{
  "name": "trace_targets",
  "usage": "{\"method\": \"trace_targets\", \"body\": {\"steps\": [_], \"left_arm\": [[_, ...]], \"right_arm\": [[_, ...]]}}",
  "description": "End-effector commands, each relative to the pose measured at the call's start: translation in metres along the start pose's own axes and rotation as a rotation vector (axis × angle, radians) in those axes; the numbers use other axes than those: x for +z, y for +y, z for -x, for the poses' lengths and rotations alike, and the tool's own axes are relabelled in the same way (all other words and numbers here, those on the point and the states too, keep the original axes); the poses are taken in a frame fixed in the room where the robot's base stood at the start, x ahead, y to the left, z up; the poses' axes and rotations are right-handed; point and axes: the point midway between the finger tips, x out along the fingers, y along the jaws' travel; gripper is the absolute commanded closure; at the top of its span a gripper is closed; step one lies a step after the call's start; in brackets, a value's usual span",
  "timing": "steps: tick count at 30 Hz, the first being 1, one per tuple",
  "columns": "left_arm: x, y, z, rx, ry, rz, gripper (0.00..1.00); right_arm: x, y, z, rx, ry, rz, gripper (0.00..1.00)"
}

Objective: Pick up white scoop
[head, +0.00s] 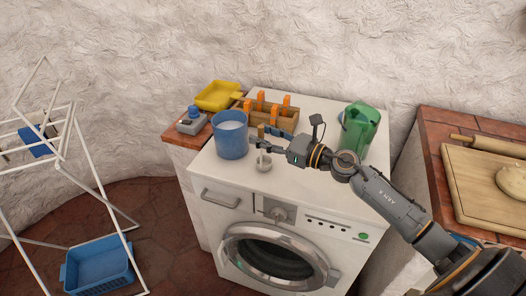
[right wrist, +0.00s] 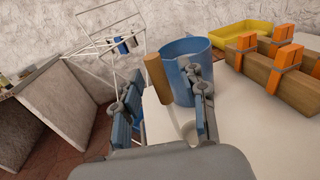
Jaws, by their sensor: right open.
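The white scoop (head: 263,162) stands on the white washing machine top, just right of the blue bucket, with its wooden handle (head: 261,131) pointing up. In the right wrist view the handle (right wrist: 157,78) rises between the fingers, and part of the white scoop (right wrist: 186,126) shows below, partly hidden by a finger. My right gripper (head: 259,139) is open at the scoop, its fingers on either side of the handle; it also shows in the right wrist view (right wrist: 166,98). I cannot tell whether a finger touches it. My left gripper is not in view.
The blue bucket (head: 230,145) stands close beside the scoop. A green jug (head: 361,128) stands at the right. The machine's front edge is clear.

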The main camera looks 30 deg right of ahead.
Motion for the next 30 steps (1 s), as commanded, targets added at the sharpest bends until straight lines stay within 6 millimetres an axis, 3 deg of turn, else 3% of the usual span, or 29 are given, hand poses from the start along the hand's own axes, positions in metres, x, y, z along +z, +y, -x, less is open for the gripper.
{"method": "trace_targets", "body": {"steps": [3,11,18,30], "left_arm": [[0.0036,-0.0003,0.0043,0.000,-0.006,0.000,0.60],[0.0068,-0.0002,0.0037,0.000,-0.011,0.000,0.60],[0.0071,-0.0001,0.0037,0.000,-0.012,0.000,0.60],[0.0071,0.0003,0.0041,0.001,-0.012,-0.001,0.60]], "right_arm": [[0.0001,0.0003,-0.0105,0.000,0.000,-0.001,0.58],[-0.0016,0.0005,-0.0125,0.001,0.001,0.000,0.58],[-0.0016,0.0005,-0.0123,0.001,0.001,-0.001,1.00],[0.0018,0.0004,-0.0123,0.001,0.000,0.001,1.00]]}}
